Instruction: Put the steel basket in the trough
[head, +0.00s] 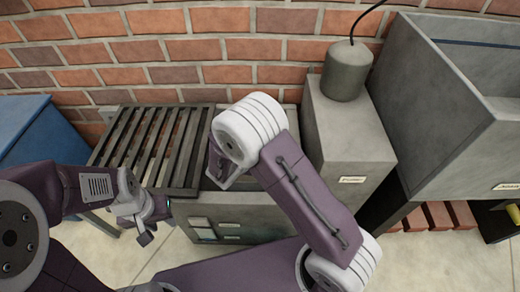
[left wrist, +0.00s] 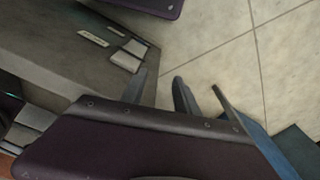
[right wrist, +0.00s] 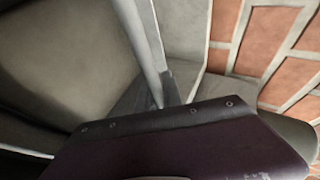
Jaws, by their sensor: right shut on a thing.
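The large grey open-topped box (head: 450,120) at the right of the head view looks like the trough. In the right wrist view, my right gripper (right wrist: 165,88) is shut on a pale grey bar, which seems to be the handle of the steel basket (right wrist: 143,45). The basket's body cannot be made out, and my right arm covers that gripper in the head view. My left gripper (head: 153,220) is open and empty, in front of the slatted rack. Its fingers also show apart in the left wrist view (left wrist: 182,95).
A dark slatted rack (head: 145,145) stands along the brick wall at left, beside a blue cabinet (head: 30,130). A grey block (head: 345,140) bearing a round canister with a cable (head: 347,72) stands between rack and trough. Red bricks (head: 438,216) lie below the trough.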

